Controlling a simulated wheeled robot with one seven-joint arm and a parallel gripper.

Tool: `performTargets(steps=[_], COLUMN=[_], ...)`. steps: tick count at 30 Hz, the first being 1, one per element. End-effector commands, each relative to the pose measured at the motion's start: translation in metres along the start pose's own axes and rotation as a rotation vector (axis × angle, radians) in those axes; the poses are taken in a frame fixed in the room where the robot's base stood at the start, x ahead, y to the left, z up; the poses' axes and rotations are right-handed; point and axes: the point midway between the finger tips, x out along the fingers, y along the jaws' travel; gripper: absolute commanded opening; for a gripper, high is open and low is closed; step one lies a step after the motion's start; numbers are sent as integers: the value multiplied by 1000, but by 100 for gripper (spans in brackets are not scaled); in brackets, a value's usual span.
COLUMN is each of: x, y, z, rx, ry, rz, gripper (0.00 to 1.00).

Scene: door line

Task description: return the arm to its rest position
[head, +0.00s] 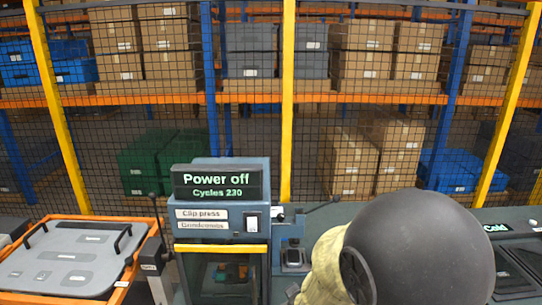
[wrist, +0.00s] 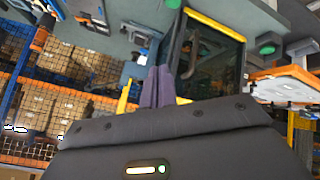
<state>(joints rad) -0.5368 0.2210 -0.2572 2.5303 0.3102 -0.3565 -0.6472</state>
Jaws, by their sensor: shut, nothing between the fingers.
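My gripper (wrist: 159,74) shows in the wrist view, its two greyish fingers together with nothing between them. The wrist view is strongly tilted, and the fingers point toward the clip press (wrist: 208,58) with its yellow-edged window; I cannot tell the gap between them. In the head view a large dark rounded part of my arm (head: 420,250) fills the lower right, with a beige part beside it. My gripper is not visible there. The clip press (head: 221,222) stands left of my arm in the head view; its display reads "Power off" and "Cycles 230".
An orange-rimmed tray (head: 128,275) with a grey handled panel (head: 70,262) lies left of the press. A dark unit with a "Cold" display (head: 497,228) is at the right edge. Behind stand a mesh fence with yellow posts (head: 287,110) and shelves of boxes (head: 368,62).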

Motion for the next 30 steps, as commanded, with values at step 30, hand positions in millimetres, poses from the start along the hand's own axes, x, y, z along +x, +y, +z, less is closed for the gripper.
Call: performTargets(steps=[30], x=[-81], y=[24], z=[121], rx=[601], ry=[-521], rz=[-113], gripper=[0])
